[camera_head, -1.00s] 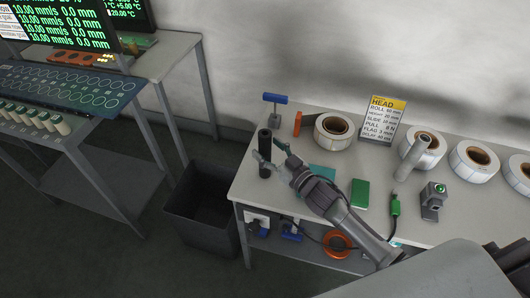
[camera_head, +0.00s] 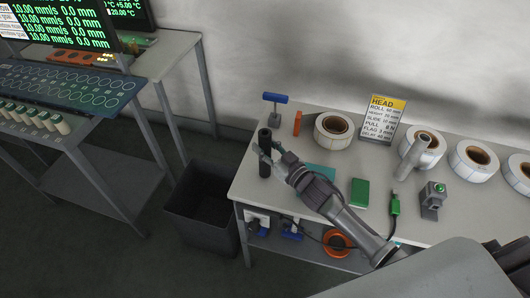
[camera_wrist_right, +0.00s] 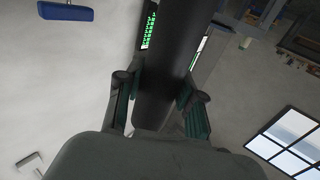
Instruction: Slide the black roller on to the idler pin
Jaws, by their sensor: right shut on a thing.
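The black roller (camera_head: 264,160) stands upright near the left end of the grey table in the head view. My right gripper (camera_head: 266,155) is shut on it, with the arm coming in from the lower right. In the right wrist view the black roller (camera_wrist_right: 163,65) runs between the two finger pads (camera_wrist_right: 157,105) and hides what lies behind it. I cannot tell for sure which part is the idler pin; an upright grey cylinder (camera_head: 410,158) stands further right on the table. My left gripper is not in view.
A blue-topped T-shaped stand (camera_head: 274,99) and an orange block (camera_head: 297,123) are just behind the roller. Label rolls (camera_head: 333,130), a sign (camera_head: 384,118), a green block (camera_head: 360,193) and a grey device (camera_head: 432,200) lie to the right. A dark bin (camera_head: 202,225) stands below the left edge.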

